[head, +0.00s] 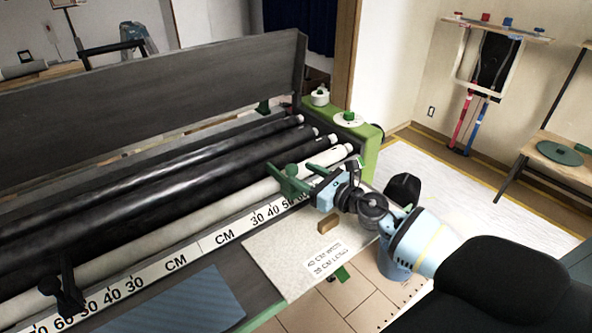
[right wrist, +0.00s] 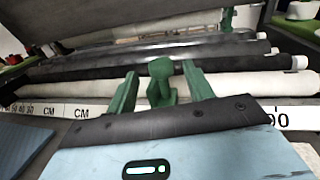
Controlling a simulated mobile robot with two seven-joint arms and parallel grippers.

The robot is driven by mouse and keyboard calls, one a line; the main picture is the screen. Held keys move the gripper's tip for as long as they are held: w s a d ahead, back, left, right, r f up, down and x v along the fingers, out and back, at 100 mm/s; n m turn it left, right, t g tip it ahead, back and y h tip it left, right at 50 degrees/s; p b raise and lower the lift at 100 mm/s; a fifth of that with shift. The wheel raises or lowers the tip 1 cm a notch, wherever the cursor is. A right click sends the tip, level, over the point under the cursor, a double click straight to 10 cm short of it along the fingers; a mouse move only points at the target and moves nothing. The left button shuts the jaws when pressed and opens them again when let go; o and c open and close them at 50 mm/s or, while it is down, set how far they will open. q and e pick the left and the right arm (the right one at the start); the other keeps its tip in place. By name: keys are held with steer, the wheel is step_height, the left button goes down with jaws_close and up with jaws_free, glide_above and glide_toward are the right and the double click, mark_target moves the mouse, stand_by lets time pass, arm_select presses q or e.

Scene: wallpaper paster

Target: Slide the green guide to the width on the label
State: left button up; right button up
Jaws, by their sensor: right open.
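The green guide (head: 290,182) stands on the white centimetre scale (head: 232,235) in front of the pale roller, near the right end. Its upright knob also shows in the right wrist view (right wrist: 161,76). My right gripper (head: 304,172) is open, with its green fingers on either side of the guide's knob; the right wrist view shows the fingers (right wrist: 163,88) apart. I cannot tell if they touch it. The gripper hides part of the scale beyond 50. The label (head: 326,259) on the pale sheet seems to read 40 CM wide, 20 CM long. My left gripper is out of view.
A black guide (head: 63,289) stands at the scale's left end. Dark rollers (head: 170,185) lie behind the pale one. A blue panel (head: 180,303) lies in front. The green end frame (head: 368,140) bounds the right.

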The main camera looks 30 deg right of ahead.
steer(key=shift+v, duration=1.05)
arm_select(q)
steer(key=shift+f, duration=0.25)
arm_select(e)
steer(key=shift+s, duration=0.45)
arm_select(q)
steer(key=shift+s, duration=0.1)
